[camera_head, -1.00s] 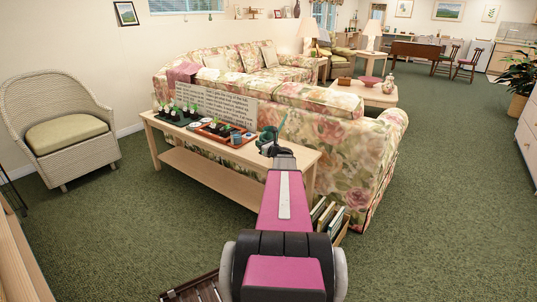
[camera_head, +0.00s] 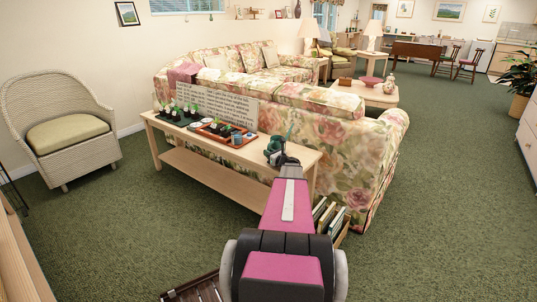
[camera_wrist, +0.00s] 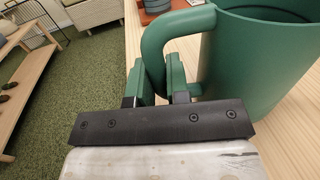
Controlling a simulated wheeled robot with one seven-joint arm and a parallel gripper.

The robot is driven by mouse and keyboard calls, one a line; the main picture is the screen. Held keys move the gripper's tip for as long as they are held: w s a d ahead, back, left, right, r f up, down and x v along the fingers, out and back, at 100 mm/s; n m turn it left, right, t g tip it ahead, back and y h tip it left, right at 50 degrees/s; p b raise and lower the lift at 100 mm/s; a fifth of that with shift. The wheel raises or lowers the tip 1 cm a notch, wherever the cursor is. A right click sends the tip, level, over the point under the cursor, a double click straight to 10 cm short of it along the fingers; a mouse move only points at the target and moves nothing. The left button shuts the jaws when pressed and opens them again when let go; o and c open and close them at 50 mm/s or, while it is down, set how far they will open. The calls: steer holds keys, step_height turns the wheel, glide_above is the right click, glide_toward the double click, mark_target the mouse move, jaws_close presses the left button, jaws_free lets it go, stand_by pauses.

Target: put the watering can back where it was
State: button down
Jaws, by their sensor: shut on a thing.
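The green watering can (camera_wrist: 258,62) fills the upper right of the wrist view, its lower part hidden by my gripper. My gripper (camera_wrist: 157,78) is shut on the can's curved handle (camera_wrist: 160,38), one finger on each side. In the head view the can (camera_head: 273,152) is small and partly hidden by my gripper (camera_head: 282,161), at the right end of the light wood console table (camera_head: 304,157). The can looks upright, over or on the tabletop; I cannot tell whether its base touches the wood.
A red tray (camera_head: 229,142) with pots, a blue cup (camera_head: 237,138), a dark tray of seedlings (camera_head: 178,118) and a text sign (camera_head: 217,104) occupy the table left of the can. A floral sofa (camera_head: 352,150) stands close behind. A box of books (camera_head: 328,216) is on the floor.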

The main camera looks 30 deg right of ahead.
steer(key=shift+f, duration=0.1)
steer(key=c, duration=1.1)
jaws_free()
